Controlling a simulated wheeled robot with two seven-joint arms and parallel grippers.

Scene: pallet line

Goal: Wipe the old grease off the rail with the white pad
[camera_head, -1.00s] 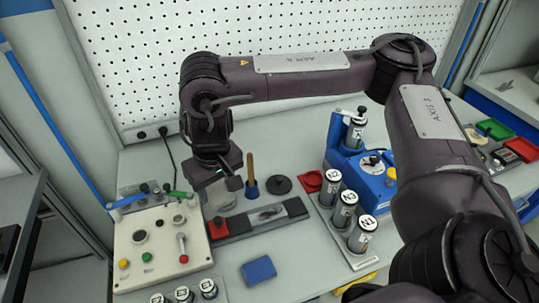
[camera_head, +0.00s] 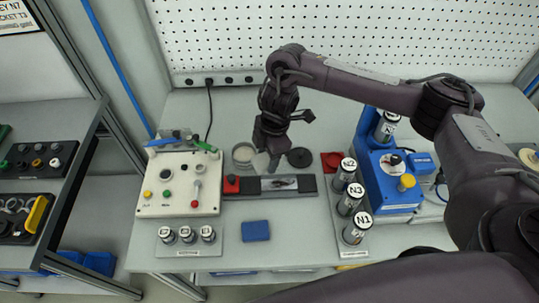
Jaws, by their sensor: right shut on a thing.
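The rail (camera_head: 306,184) is a dark strip with a lighter grey middle section, lying on the bench in front of my right gripper. A dark smear, the old grease (camera_head: 283,184), shows on that section. My right gripper (camera_head: 268,155) points down just behind the rail. It is shut on a small pale piece, which looks like the white pad (camera_head: 261,163); its outline is small and partly hidden by the jaws. I cannot tell whether the pad touches anything. My left gripper is not in view.
A red block (camera_head: 232,184) sits at the rail's left end. A round tin (camera_head: 243,152) and black disc (camera_head: 299,158) flank the gripper. A control box (camera_head: 179,184) stands left, labelled cylinders (camera_head: 350,200) right. A blue block (camera_head: 255,230) lies in front.

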